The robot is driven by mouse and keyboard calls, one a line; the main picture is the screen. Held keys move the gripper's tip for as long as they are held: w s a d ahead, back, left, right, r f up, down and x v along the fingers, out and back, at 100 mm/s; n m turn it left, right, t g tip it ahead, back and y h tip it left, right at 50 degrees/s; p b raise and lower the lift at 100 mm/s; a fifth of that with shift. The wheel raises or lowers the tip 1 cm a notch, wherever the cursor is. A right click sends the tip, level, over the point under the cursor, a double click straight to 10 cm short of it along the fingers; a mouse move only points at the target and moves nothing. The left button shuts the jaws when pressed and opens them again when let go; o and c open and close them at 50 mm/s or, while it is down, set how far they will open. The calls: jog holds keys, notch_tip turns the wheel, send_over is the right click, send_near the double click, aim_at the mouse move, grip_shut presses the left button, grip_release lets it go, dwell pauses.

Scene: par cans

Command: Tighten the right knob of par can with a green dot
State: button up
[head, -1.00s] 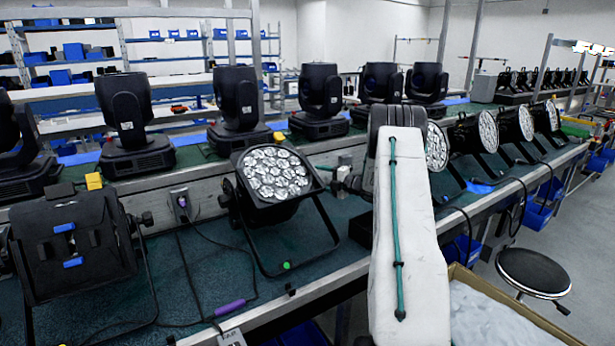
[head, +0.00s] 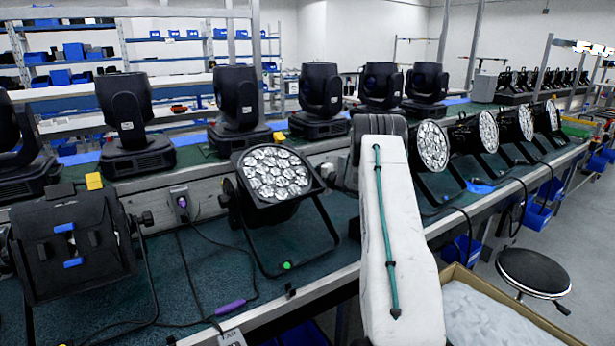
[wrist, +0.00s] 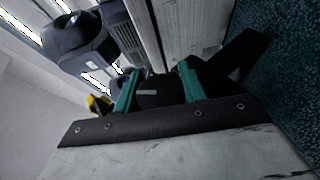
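The par can (head: 272,182) with the green dot (head: 287,265) stands on the bench, its lens cluster tilted up, left of my arm in the head view. The dot is at the front of its black bracket. The par can's right side meets the end of my arm, which hides the right knob in the head view. In the wrist view my gripper (wrist: 160,82) has its two teal fingers on either side of a black rounded part (wrist: 160,93) with a small grey mark, likely the knob. I cannot tell whether the fingers press on it.
Another black par can (head: 75,245) stands at left, with a cable and purple connector (head: 230,307) between. Moving-head lights (head: 238,108) line the raised ledge behind. More par cans (head: 432,146) stand to the right. A cardboard box (head: 500,305) and stool (head: 533,272) are at front right.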

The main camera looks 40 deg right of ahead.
dwell(0.3)
jog(key=m+g, duration=0.1)
jog(key=g, duration=0.2)
jog(key=f+g, duration=0.1)
jog(key=g, duration=0.2)
jog(key=shift+s+m, duration=0.15)
jog(key=shift+m, duration=0.25)
jog(key=g, duration=0.3)
jog(key=shift+s+f+m+g, duration=0.2)
jog(key=shift+m+g, duration=0.1)
jog(key=shift+m, duration=0.1)
jog(key=shift+s+a+f+m+g, duration=0.1)
jog(key=shift+s+m+g, duration=0.1)
jog(key=shift+g, duration=0.6)
jog(key=shift+s+f+m+g, duration=0.1)
jog(key=shift+m+g, duration=0.1)
jog(key=shift+g, duration=0.6)
jog(key=o, duration=1)
jog(key=shift+r, duration=0.15)
